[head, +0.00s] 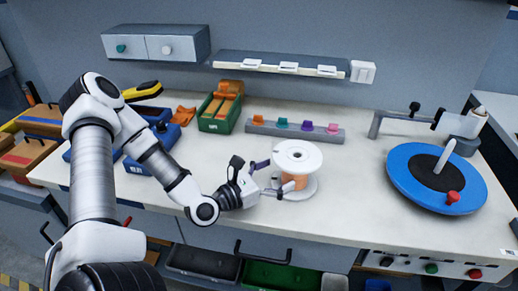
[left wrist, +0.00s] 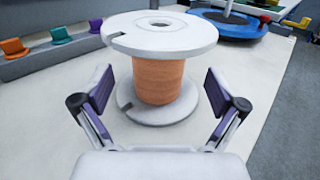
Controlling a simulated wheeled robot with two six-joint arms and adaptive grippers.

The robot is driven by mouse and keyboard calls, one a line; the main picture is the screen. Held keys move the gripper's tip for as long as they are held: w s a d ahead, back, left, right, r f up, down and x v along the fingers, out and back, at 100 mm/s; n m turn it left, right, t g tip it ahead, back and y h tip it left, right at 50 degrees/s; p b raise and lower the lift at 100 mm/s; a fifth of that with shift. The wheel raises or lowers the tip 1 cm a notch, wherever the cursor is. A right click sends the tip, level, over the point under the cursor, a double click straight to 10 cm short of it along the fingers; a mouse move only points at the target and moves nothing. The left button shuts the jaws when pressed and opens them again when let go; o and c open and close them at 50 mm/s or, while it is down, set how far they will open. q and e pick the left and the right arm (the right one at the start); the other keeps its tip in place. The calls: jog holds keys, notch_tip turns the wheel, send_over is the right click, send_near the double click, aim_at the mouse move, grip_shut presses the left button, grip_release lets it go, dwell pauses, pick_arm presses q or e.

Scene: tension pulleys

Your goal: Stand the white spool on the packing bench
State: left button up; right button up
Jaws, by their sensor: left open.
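The white spool (head: 298,157), wound with orange-brown material, stands upright on the light bench top (head: 350,218) near its front middle. My left gripper (head: 277,176) is open, low at the left side of the spool. In the left wrist view the spool (left wrist: 160,80) stands ahead, with the two open fingers of the left gripper (left wrist: 158,93) on either side of its lower front. The fingers look apart from the winding; I cannot tell whether they touch the lower flange. My right gripper is not in view.
A grey rail with coloured pegs (head: 295,130) lies behind the spool. A blue turntable (head: 407,180) stands at the right. A green bin (head: 218,115) and blue bins (head: 165,133) stand at the left. Bare bench lies between spool and turntable.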

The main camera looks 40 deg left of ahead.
pick_arm(q)
jog(key=p+v, duration=0.4)
jog(key=v, duration=0.1)
jog(key=shift+s+r, duration=0.2)
jog(key=shift+r, duration=0.15)
jog(key=shift+s+a+f+p, duration=0.15)
jog(key=shift+s+f+p, duration=0.1)
jog(key=shift+s+p, duration=0.25)
jog(key=shift+f, duration=0.1)
